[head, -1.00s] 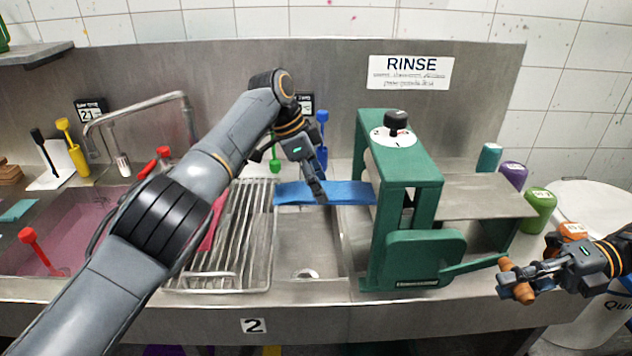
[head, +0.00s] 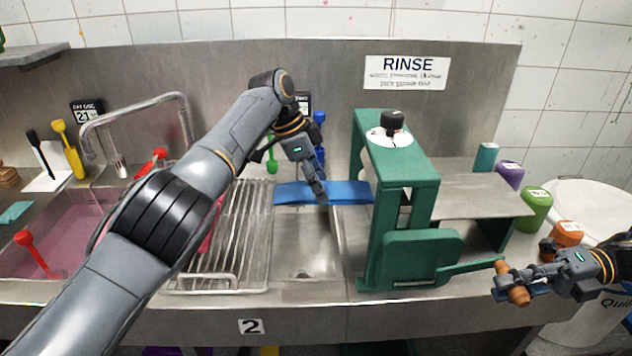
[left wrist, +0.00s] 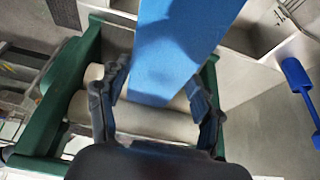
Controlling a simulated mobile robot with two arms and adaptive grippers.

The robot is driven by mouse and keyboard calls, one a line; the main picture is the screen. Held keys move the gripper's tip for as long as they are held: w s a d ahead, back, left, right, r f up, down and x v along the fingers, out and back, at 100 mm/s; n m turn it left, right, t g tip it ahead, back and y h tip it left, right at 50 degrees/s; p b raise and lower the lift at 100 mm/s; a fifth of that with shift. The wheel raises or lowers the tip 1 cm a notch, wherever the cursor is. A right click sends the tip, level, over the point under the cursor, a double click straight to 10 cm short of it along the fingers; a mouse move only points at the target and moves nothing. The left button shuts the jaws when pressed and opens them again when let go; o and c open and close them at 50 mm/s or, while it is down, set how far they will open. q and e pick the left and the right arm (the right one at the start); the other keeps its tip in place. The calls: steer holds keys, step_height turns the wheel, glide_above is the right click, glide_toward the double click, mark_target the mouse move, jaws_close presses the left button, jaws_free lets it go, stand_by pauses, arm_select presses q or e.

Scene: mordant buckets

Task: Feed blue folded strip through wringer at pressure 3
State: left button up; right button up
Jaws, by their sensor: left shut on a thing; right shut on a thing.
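The blue folded strip (head: 345,192) reaches from my left gripper to the wringer's left side. My left gripper (head: 321,196) is shut on it above the small basin. In the left wrist view the strip (left wrist: 172,45) lies against the pale rollers (left wrist: 150,121); I cannot tell whether its end is between them. The green wringer (head: 420,262) stands on the counter with a black pressure knob (head: 392,121) on a white dial; the setting is too small to read. My right gripper (head: 517,287) is shut on the wooden crank handle (head: 519,296) at the front right.
A wire rack (head: 240,240) lies left of the small basin, beside a sink with pink liquid (head: 75,235). A metal outfeed tray (head: 475,195) extends right of the wringer. Several coloured jars, including a green one (head: 535,208), stand along the right edge.

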arm_select(q)
steer(key=shift+s+d+r, duration=0.1)
steer(key=shift+d, duration=0.45)
arm_select(e)
steer(key=shift+a+r, duration=0.15)
arm_select(q)
steer(key=shift+d, duration=0.1)
arm_select(e)
steer(key=shift+f+y, duration=0.55)
steer(key=shift+y, duration=0.15)
steer(key=shift+w+d+f, duration=0.1)
steer(key=shift+d+f, duration=0.1)
steer(key=shift+d, duration=0.2)
